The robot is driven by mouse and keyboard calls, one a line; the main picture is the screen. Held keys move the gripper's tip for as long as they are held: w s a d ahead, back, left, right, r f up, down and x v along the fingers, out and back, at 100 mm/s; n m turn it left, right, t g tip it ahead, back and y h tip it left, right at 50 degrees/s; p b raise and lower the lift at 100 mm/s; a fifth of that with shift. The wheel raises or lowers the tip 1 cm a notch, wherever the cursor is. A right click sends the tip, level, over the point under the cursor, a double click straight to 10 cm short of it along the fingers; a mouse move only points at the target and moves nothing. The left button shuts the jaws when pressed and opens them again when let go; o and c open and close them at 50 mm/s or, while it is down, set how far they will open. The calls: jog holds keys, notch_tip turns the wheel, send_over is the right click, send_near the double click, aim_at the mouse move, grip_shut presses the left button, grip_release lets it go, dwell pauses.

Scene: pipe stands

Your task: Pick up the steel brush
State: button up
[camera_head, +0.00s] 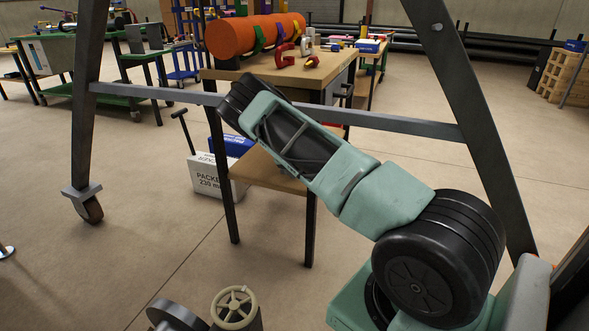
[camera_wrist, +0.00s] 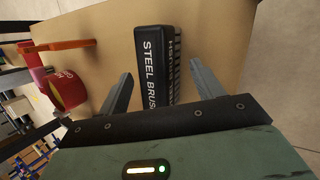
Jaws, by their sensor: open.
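The steel brush (camera_wrist: 158,62) is a dark block with white "STEEL BRUSH" lettering. In the wrist view it lies on a tan wooden tabletop (camera_wrist: 110,30). My gripper (camera_wrist: 160,82) is open, with one grey finger on each side of the brush and a gap on both sides. The near end of the brush is hidden behind the gripper body. Whether the fingers are level with the brush or above it is hard to tell. In the head view my arm reaches toward the wooden table, and neither the brush nor the gripper fingers can be made out.
A red round object (camera_wrist: 66,90) and an orange clamp-like bar (camera_wrist: 62,45) are left of the brush. In the head view, an orange pipe (camera_head: 250,34) and red clamps (camera_head: 288,55) sit on the table. A grey stand frame (camera_head: 478,120) surrounds my arm.

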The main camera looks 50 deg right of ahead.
jog(key=shift+f, duration=0.15)
jog(key=c, duration=1.3)
notch_tip(320, 180, up, 3)
jog(key=shift+f+p, duration=0.15)
jog(key=shift+p, duration=0.45)
jog(key=w+a+p, duration=0.1)
jog(key=a+p, duration=0.3)
jog(key=a, duration=1.4)
jog(key=shift+f+p, duration=0.3)
jog(key=shift+f, duration=0.05)
jog(key=shift+o, duration=1.1)
jog(key=shift+c, duration=0.6)
